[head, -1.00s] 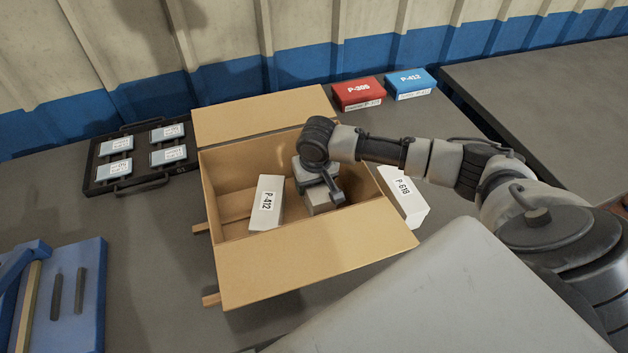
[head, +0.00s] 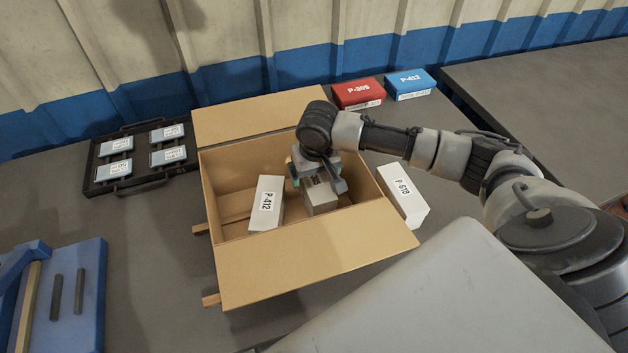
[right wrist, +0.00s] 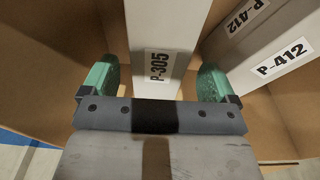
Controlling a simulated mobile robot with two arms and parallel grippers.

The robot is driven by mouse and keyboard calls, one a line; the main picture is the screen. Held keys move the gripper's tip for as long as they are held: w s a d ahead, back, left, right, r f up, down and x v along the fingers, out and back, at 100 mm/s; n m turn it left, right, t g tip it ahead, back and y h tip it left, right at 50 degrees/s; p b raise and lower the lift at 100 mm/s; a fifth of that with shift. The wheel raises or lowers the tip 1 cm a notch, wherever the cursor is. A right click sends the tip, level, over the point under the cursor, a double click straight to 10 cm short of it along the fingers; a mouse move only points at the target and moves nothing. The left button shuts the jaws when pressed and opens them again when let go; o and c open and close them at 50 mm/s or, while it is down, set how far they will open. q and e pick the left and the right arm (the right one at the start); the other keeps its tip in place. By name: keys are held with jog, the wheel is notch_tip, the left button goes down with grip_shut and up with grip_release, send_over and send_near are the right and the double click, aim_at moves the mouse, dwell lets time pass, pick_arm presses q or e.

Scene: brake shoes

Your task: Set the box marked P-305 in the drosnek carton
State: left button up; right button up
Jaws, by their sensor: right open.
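The open cardboard carton (head: 312,258) stands on the table with its flaps folded out. The grey-white box marked P-305 (head: 322,203) is inside it, on the right side; its label shows in the right wrist view (right wrist: 155,30). My right gripper (head: 314,180) is over this box in the carton. In the right wrist view its green fingers (right wrist: 157,80) are open, one on each side of the box, with gaps beside it. A white box marked P-412 (head: 266,203) leans in the carton to the left. My left gripper is not in view.
A white P-618 box (head: 404,200) lies just right of the carton. Red (head: 358,93) and blue (head: 409,84) boxes sit behind it. A dark tray (head: 100,181) with several pads is back left, and a blue fixture (head: 88,318) front left.

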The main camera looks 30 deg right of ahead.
jog(key=r, duration=0.5)
jog(key=s+r, duration=0.1)
jog(key=r, duration=0.2)
jog(key=shift+a, duration=0.1)
jog(key=shift+r, duration=0.1)
